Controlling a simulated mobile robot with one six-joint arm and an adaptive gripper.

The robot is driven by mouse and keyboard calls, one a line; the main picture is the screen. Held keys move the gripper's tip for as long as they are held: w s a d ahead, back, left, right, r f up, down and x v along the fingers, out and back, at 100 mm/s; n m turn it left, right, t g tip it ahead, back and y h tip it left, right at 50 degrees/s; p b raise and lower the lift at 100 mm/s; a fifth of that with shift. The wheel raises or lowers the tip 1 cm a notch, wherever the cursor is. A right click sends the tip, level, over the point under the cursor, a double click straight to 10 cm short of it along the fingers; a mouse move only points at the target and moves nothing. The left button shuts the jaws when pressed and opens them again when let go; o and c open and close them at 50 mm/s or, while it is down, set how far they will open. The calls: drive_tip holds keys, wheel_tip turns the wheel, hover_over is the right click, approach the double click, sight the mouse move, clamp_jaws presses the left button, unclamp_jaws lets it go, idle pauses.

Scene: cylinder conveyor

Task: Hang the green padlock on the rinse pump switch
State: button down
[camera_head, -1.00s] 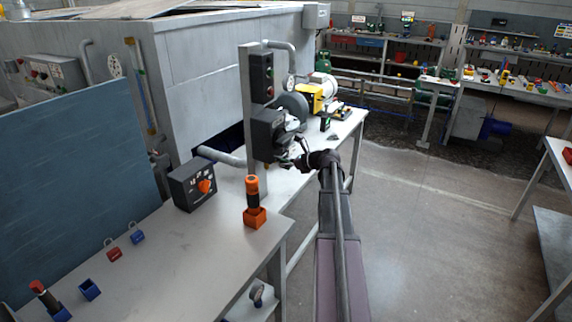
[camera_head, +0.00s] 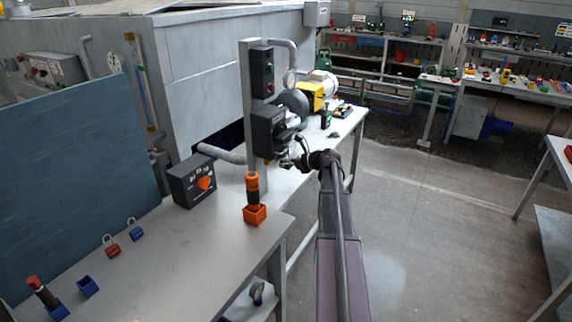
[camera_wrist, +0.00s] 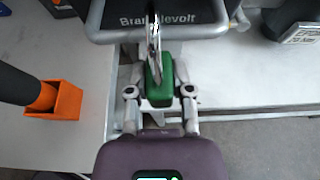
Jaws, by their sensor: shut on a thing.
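The green padlock (camera_wrist: 160,82) is between the fingers of my gripper (camera_wrist: 160,97) in the wrist view, its silver shackle (camera_wrist: 154,38) pointing up the picture. The shackle overlaps a dark box lettered "Bran…evolt" (camera_wrist: 195,14) with a grey bar along its edge. I cannot tell whether the shackle passes through anything or touches the box. In the head view my gripper (camera_head: 290,160) is beside a dark switch box (camera_head: 264,124) on a grey post, and the padlock is hardly visible. No label names the rinse pump switch.
An orange holder (camera_head: 255,215) with a black and orange tool stands on the bench below the post. A dark box with an orange knob (camera_head: 205,184) stands to its left. Red (camera_head: 111,248) and blue (camera_head: 136,232) padlocks lie further left. The floor on the right is open.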

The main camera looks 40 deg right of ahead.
drive_tip(key=shift+c, duration=2.2)
unclamp_jaws()
drive_tip(key=shift+r, duration=0.2)
wheel_tip(320, 180, up, 3)
drive_tip(key=p, duration=0.3)
drive_tip(key=shift+f, duration=0.15)
drive_tip(key=s+d, duration=0.2)
drive_tip(key=s, duration=0.4)
drive_tip(key=s+d, duration=0.3)
drive_tip(key=s, duration=0.4)
drive_tip(key=shift+d, duration=0.3)
drive_tip(key=shift+f, duration=0.1)
